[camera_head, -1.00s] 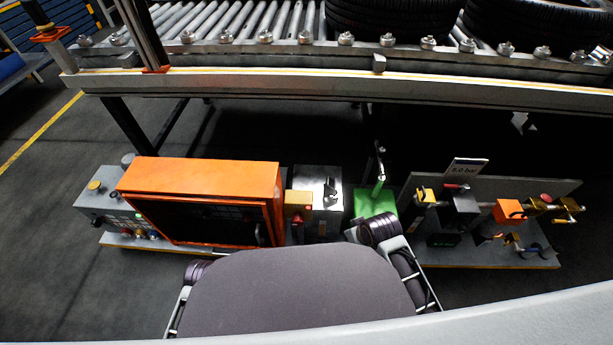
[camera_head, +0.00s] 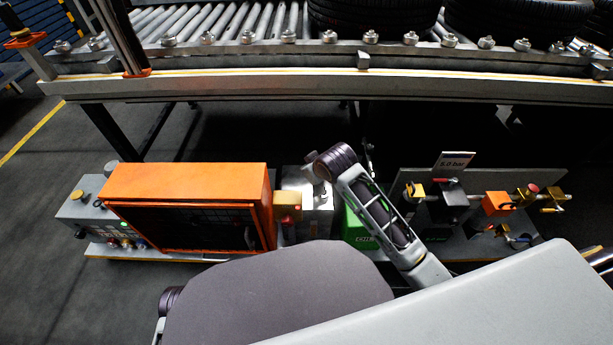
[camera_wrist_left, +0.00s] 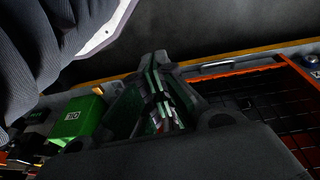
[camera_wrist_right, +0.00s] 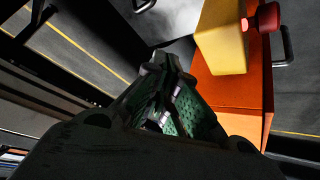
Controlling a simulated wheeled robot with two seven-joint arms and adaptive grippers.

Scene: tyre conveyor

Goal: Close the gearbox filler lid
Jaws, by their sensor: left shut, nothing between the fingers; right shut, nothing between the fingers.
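A green box (camera_head: 357,230) with a pale label stands on the floor-level bench, partly behind my right arm; it also shows in the left wrist view (camera_wrist_left: 88,112), where the label seems to read OIL. A silver metal box (camera_head: 312,222) stands left of it. I cannot tell for certain which part is the filler lid or how it stands. My right gripper (camera_wrist_right: 167,62) is shut and empty, near the yellow block with a red button and the orange cabinet. My left gripper (camera_wrist_left: 155,60) is shut and empty; in the head view my own body hides it.
The orange cabinet (camera_head: 188,182), yellow block (camera_head: 287,207) and grey control box (camera_head: 82,205) stand left. A valve panel marked 5.0 bar (camera_head: 453,161) stands right. The roller conveyor (camera_head: 240,22) with tyres (camera_head: 375,15) runs behind. Dark floor lies in front at left.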

